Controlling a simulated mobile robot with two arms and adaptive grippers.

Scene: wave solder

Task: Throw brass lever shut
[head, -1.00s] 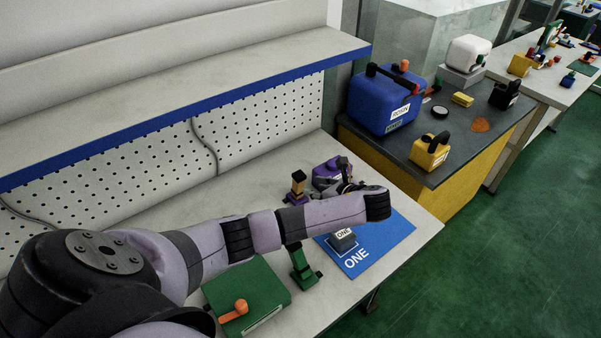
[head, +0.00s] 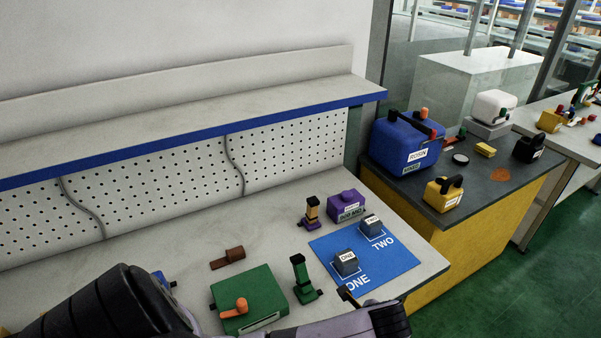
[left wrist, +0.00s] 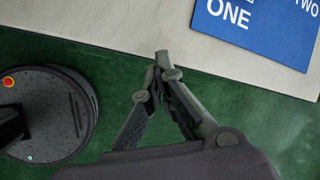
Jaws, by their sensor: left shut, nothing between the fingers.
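A small upright lever piece with a tan, brass-like stem, dark top and purple base (head: 312,212) stands on the bench in the head view, left of the purple box. It looks like the brass lever; at this size its exact position is hard to tell. My left gripper (left wrist: 162,62) is shut and empty in the left wrist view, its tips over the bench's front edge, left of the blue mat. It is well apart from the brass-coloured lever. In the head view my left arm crosses the bottom and mostly hides the gripper. My right gripper is out of view.
A green lever piece (head: 302,278) and a green box with an orange handle (head: 262,287) stand near my arm. A brown piece (head: 228,258) lies behind. The blue mat (head: 382,262) carries two grey blocks. The purple box (head: 346,207) stands behind it.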

